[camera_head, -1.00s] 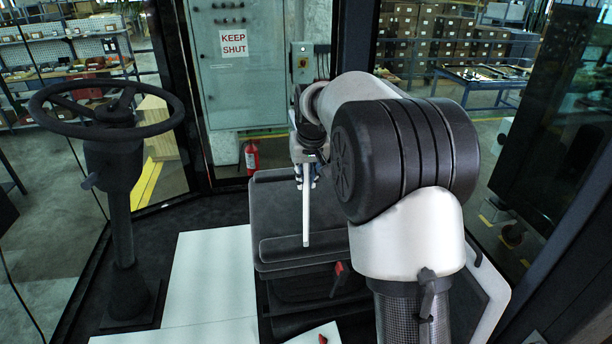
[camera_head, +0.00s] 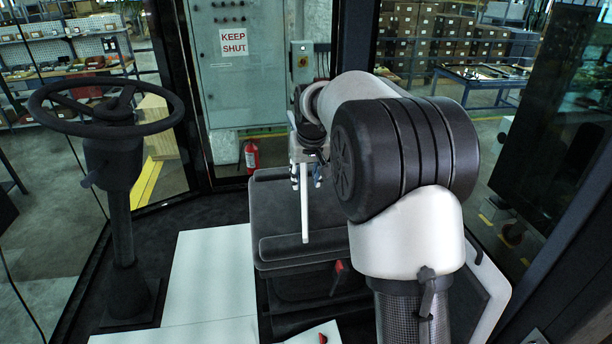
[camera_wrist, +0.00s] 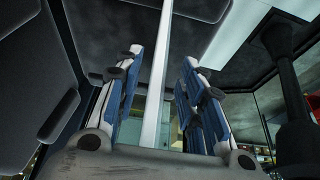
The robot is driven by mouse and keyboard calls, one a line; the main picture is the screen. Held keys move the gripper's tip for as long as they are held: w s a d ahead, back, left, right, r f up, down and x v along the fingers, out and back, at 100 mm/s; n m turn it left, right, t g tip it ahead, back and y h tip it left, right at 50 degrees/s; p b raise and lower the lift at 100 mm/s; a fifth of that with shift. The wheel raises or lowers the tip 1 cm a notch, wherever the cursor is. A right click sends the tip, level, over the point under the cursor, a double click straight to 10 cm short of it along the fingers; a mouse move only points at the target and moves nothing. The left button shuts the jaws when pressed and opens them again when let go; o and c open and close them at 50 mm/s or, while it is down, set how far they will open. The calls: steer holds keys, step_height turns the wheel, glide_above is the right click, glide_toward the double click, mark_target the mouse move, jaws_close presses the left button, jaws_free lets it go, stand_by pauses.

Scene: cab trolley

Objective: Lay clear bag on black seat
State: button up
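The black seat (camera_head: 272,212) stands in the middle of the head view. A thin, pale upright strip (camera_head: 305,222) reaches from my gripper down in front of the seat's dark cushion; it looks like the bag seen edge-on, but I cannot be sure. It also shows in the wrist view (camera_wrist: 161,60) as a straight band between my fingers. My gripper (camera_wrist: 163,62) has blue-padded fingers standing apart, with dark gaps on both sides of the strip. In the head view my gripper (camera_head: 305,182) is above the seat. Whether the strip's lower end touches the seat is unclear.
A black steering wheel (camera_head: 107,108) on a column stands at the left. A white floor panel (camera_head: 212,270) lies between it and the seat. A red-handled lever (camera_head: 338,268) is at the seat's front. Glass panes and dark frame posts enclose the cab.

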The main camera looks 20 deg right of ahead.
steer(key=d+v, duration=0.1)
steer(key=v, duration=1.1)
steer(key=s+a+r, duration=0.2)
steer(key=s+a, duration=0.3)
steer(key=s, duration=0.3)
steer(key=s+a+f, duration=0.2)
steer(key=s+f, duration=0.1)
steer(key=s, duration=0.5)
steer(key=s+a+f+n, duration=0.1)
steer(key=s+a+f, duration=0.2)
steer(key=s, duration=0.6)
steer(key=s+a+f+n, duration=0.1)
steer(key=s+a+f, duration=0.2)
steer(key=s, duration=0.6)
step_height(320, 180, down, 2)
steer(key=shift+s+f+y+b, duration=0.1)
steer(key=shift+s+y+b, duration=0.1)
steer(key=shift+y+b, duration=0.2)
step_height(320, 180, down, 28)
steer(key=b, duration=2.7)
steer(key=shift+b, duration=0.4)
steer(key=shift+r, duration=0.2)
